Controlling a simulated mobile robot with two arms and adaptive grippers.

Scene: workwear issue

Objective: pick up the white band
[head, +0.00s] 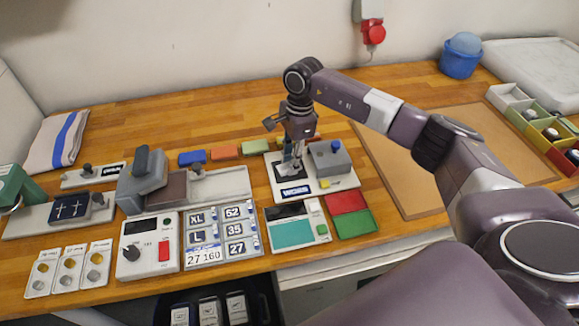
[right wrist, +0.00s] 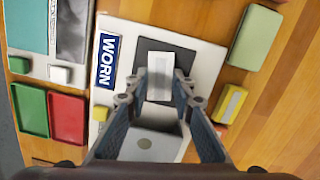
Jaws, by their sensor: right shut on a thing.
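The white band (right wrist: 160,76) is a small pale strip over a dark pad on the light plate (right wrist: 205,70) labelled WORN. My right gripper (right wrist: 160,80) is shut on it, with one fingertip at each side. In the head view my right gripper (head: 291,168) points down over the same plate (head: 318,184), and the band is mostly hidden by the fingers there. I cannot tell whether the band touches the pad. My left gripper is not in view.
A grey block (head: 329,158) stands on the plate, close to my right gripper. Red (head: 347,201) and green (head: 355,222) trays lie in front. Blue (head: 192,158), orange (head: 226,152) and green (head: 256,147) blocks sit behind. The brown mat (head: 400,170) at right is bare beneath my arm.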

